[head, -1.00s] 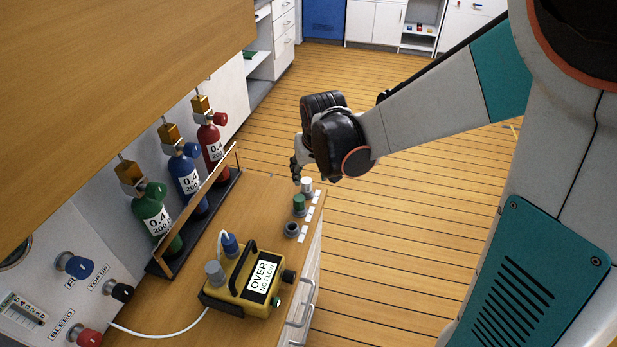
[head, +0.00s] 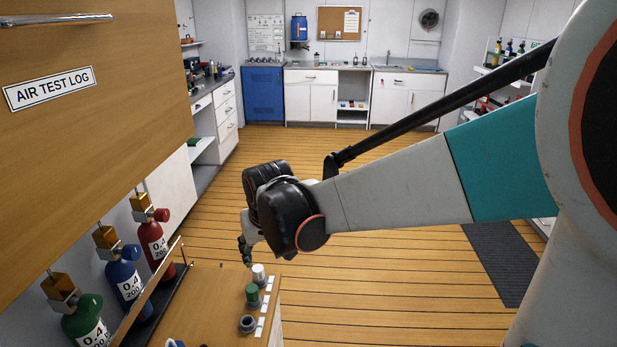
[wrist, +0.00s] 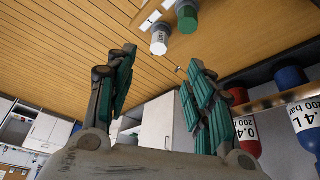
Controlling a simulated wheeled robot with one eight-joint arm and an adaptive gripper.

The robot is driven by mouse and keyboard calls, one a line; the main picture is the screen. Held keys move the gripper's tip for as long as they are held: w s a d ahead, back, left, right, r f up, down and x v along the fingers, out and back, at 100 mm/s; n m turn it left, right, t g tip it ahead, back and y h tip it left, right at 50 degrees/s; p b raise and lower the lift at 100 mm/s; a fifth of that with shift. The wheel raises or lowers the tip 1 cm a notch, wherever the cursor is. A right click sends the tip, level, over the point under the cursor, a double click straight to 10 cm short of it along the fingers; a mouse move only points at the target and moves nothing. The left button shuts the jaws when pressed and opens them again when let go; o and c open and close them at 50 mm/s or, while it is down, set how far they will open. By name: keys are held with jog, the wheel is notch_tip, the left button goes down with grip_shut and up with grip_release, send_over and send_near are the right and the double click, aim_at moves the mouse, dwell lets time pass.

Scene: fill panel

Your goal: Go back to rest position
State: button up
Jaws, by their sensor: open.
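My gripper (head: 246,250) hangs in the head view just beyond the far end of the wooden counter (head: 205,300), seen side-on and partly hidden by my wrist. In the wrist view my gripper (wrist: 163,95) is open, its two green-padded fingers well apart with nothing between them. A white-topped fitting (head: 258,274), a green-topped fitting (head: 252,293) and a dark open ring (head: 247,324) stand in a row near the counter's right edge. The white (wrist: 159,40) and green (wrist: 187,17) ones also show in the wrist view, apart from the fingers.
Red (head: 152,240), blue (head: 124,275) and green (head: 85,322) cylinders stand behind a wooden rail at the left. A wooden cabinet front labelled AIR TEST LOG (head: 48,88) overhangs them. White cabinets line the far wall.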

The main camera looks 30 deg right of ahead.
jog(key=s+r+t, duration=0.1)
jog(key=s+r, duration=0.1)
jog(key=s, duration=0.7)
jog(key=s+r+t, duration=0.1)
jog(key=s+r, duration=0.2)
jog(key=s, duration=0.6)
jog(key=shift+s+d+n+t, duration=0.2)
jog(key=shift+s+n+t, duration=0.1)
jog(key=shift+s, duration=0.05)
dwell(0.5)
